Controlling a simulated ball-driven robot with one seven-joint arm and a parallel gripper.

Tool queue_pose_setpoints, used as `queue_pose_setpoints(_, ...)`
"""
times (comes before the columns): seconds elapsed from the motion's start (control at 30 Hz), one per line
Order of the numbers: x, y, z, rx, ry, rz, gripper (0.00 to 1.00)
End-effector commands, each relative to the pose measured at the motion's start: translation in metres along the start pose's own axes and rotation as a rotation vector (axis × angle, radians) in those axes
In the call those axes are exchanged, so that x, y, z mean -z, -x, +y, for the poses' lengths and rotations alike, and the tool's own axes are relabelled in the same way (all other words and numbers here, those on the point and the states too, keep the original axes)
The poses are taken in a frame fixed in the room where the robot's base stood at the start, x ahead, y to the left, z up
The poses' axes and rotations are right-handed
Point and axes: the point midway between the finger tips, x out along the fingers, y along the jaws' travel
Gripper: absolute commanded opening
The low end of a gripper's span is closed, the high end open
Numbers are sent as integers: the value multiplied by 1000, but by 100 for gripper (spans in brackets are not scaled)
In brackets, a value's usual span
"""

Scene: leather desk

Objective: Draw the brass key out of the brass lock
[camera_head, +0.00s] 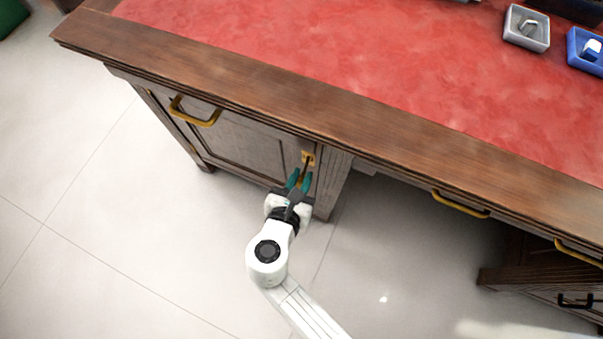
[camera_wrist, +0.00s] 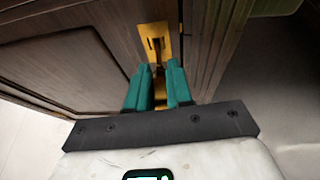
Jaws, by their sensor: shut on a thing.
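The brass lock (camera_head: 308,158) is a small plate on the front of the wooden cabinet, near the right edge of its door. In the wrist view the lock plate (camera_wrist: 155,36) stands just beyond the fingertips, with a dark keyhole showing. My gripper (camera_head: 300,181) has teal fingers and points at the lock from below and in front. In the wrist view my gripper (camera_wrist: 160,70) is closed on the brass key (camera_wrist: 159,73), of which only a little brass shows between the fingers. I cannot tell whether the key's tip is still inside the lock.
The desk top (camera_head: 330,50) has a red leather surface and a wide wooden rim overhanging the cabinet. Brass handles (camera_head: 195,114) (camera_head: 460,205) project from the fronts. A grey tray (camera_head: 527,28) and a blue tray (camera_head: 585,50) stand at the upper right. The floor before the cabinet is clear.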

Motion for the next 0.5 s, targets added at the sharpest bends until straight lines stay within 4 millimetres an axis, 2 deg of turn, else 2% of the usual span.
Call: queue_pose_setpoints(0.5, 6, 13, 0, 0, 0, -1, 0)
